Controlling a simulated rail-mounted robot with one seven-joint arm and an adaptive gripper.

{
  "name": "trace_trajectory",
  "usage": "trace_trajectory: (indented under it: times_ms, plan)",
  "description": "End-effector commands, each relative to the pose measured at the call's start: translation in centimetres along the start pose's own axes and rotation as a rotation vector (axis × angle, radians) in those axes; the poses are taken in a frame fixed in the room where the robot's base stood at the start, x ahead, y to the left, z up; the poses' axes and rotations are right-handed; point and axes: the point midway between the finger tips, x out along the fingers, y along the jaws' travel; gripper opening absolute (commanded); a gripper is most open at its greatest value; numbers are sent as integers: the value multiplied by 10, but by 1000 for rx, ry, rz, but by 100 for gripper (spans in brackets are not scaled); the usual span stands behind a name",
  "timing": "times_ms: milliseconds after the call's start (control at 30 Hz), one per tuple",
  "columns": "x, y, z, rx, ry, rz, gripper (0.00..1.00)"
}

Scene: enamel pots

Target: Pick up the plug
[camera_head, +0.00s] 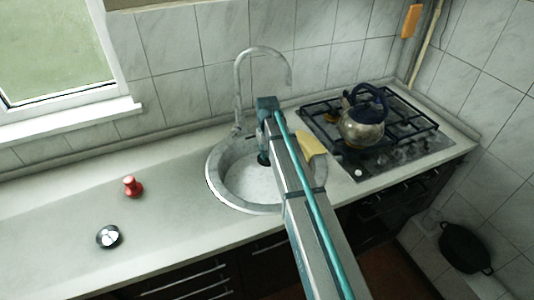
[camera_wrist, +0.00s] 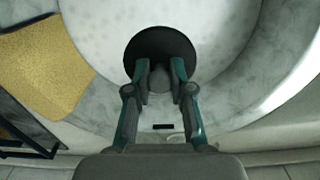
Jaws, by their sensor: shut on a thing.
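The plug (camera_wrist: 146,43) is a dark round disc with a small grey knob, seen in the wrist view over the sink basin. My gripper (camera_wrist: 161,76) is shut on the plug, with its fingers on either side of the knob. In the head view the plug (camera_head: 263,158) is a small dark shape below my gripper, over the round sink (camera_head: 238,190). My arm hides part of the basin there. I cannot tell how high the plug is above the sink floor.
A curved faucet (camera_head: 239,85) stands behind the sink. A kettle (camera_head: 362,125) stands on the stove (camera_head: 345,160) at right. A red object (camera_head: 132,187) and a shiny round object (camera_head: 109,237) sit on the left counter, otherwise clear.

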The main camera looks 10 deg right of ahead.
Motion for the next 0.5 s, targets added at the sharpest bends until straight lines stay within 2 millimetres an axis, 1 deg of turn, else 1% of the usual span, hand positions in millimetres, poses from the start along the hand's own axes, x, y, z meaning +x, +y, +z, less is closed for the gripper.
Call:
trace_trajectory:
  times_ms: [33,200,333,500]
  plan:
    - [-9,0,0,0,0,0,0]
    - [-22,0,0,0,0,0,0]
    - [-31,0,0,0,0,0,0]
    - [-37,0,0,0,0,0,0]
